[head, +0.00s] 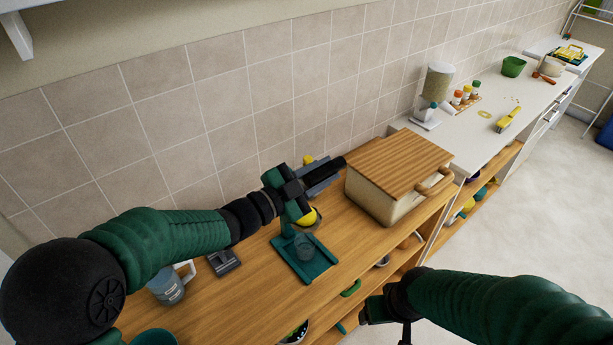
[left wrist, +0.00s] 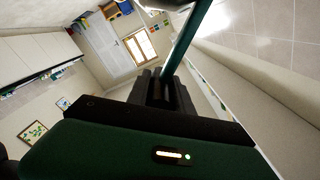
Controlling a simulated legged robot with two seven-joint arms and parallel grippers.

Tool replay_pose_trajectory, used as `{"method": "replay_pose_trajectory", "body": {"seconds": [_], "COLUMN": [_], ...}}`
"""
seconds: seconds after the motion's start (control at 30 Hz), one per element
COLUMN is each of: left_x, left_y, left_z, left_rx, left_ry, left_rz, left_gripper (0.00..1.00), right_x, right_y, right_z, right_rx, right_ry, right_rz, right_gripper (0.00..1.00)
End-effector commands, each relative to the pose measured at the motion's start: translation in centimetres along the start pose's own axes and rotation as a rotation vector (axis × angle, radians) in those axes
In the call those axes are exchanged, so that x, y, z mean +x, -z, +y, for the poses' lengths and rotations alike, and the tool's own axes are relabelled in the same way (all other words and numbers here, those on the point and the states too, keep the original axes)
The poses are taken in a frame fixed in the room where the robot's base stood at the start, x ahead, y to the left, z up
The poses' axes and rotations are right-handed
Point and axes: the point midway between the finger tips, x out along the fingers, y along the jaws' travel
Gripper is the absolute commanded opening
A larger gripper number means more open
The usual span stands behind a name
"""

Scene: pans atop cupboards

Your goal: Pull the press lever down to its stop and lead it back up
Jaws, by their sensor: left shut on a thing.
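The press stands on the wooden counter in the head view, with a teal base (head: 318,268) and a clear cup (head: 303,246) on it. A yellow part (head: 307,218) shows above the cup; my left gripper and wrist hide much of the upper press. My left gripper (head: 328,172) is above and behind the base. In the left wrist view its dark fingers (left wrist: 166,90) are shut on the teal press lever (left wrist: 190,42), which runs up and right from them. A yellow tip (head: 308,159) shows just behind the gripper. My right gripper (head: 372,309) is low before the counter; its fingers are unclear.
A wooden-lidded bread box (head: 378,193) stands close right of the left gripper. A grey-blue mug (head: 168,288) and a dark small device (head: 223,262) sit left of the press. The tiled wall (head: 220,115) is close behind. Shelves lie below the counter.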

Motion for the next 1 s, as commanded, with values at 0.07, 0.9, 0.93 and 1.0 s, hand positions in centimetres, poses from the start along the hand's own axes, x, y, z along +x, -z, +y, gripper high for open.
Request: {"method": "replay_pose_trajectory", "body": {"seconds": [0.07,0.9,0.93,1.0], "left_x": [0.0,0.0,0.0,0.0], "left_y": [-1.6,-7.5,-7.6,-7.8], "left_z": [2.6,12.1,12.1,12.3], "left_rx": [0.072,0.582,0.582,0.581], "left_ry": [0.0,0.001,0.001,0.001], "left_rz": [0.003,0.001,0.001,0.001], "left_gripper": [0.0,0.0,0.0,0.0], "right_x": [4.0,20.5,20.6,20.9], "right_y": [-0.9,-4.8,-4.8,-4.9], "right_z": [0.0,0.0,0.0,0.0], "right_rx": [0.0,0.0,0.0,0.0], "right_ry": [0.0,0.0,0.0,0.0], "right_rz": [0.0,0.001,0.001,0.0], "right_gripper": [0.72,0.72,0.72,0.72]}}
